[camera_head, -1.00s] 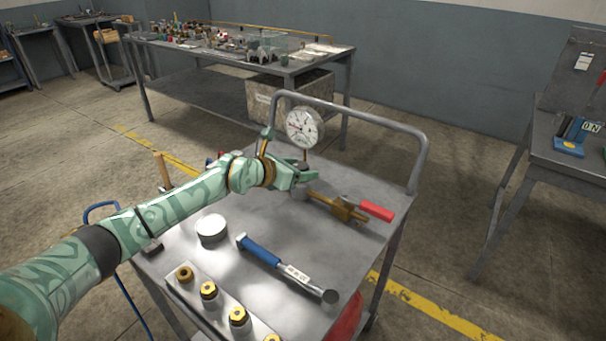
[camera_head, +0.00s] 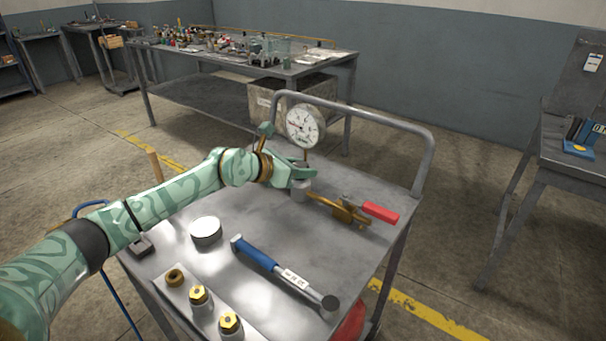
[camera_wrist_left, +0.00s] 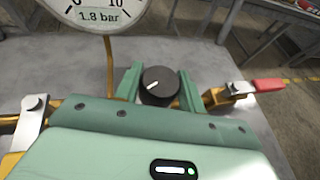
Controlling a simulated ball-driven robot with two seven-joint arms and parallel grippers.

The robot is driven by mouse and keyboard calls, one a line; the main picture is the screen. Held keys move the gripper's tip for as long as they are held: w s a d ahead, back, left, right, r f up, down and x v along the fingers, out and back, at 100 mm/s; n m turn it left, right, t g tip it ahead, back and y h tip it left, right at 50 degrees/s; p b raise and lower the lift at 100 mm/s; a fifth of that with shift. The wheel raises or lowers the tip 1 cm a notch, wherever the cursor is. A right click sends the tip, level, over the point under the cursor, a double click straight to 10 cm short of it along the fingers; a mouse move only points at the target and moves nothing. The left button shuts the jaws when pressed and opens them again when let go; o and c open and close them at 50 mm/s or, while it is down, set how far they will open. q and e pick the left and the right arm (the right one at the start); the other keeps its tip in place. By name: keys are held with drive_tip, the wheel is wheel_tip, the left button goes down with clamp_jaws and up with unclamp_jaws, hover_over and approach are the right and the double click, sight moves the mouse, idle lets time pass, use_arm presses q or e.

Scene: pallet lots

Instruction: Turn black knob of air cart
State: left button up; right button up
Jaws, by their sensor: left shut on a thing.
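The air cart (camera_head: 330,255) is a grey metal cart with a raised tube handle. My left gripper (camera_head: 304,177) reaches over its top from the left, below the round pressure gauge (camera_head: 305,125). In the left wrist view the black knob (camera_wrist_left: 160,86), with a white pointer line, sits between the two green fingers of my left gripper (camera_wrist_left: 160,88), which is shut on it. The pointer line aims to the lower left. The gauge (camera_wrist_left: 100,12) shows partly there and reads 1.8 bar. In the head view the gripper hides the black knob. My right gripper is not in view.
A brass valve with a red lever (camera_head: 380,212) lies right of the gripper. A long workbench (camera_head: 240,58) stands behind.

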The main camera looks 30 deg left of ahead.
use_arm(q)
drive_tip(key=o, duration=1)
drive_tip(key=shift+c, duration=0.2)
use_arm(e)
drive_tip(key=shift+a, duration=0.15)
use_arm(q)
drive_tip(key=shift+s+a+r+p, duration=0.15)
drive_tip(key=shift+s+r+p, duration=0.05)
drive_tip(key=shift+s+p, duration=0.1)
drive_tip(key=p+v, duration=0.5)
drive_tip(key=v, duration=1)
drive_tip(key=shift+s, duration=0.2)
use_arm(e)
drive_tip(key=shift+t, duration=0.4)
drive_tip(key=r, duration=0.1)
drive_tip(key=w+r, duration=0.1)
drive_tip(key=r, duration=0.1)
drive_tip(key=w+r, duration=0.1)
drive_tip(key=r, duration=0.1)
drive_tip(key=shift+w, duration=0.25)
use_arm(q)
drive_tip(key=shift+a, duration=0.2)
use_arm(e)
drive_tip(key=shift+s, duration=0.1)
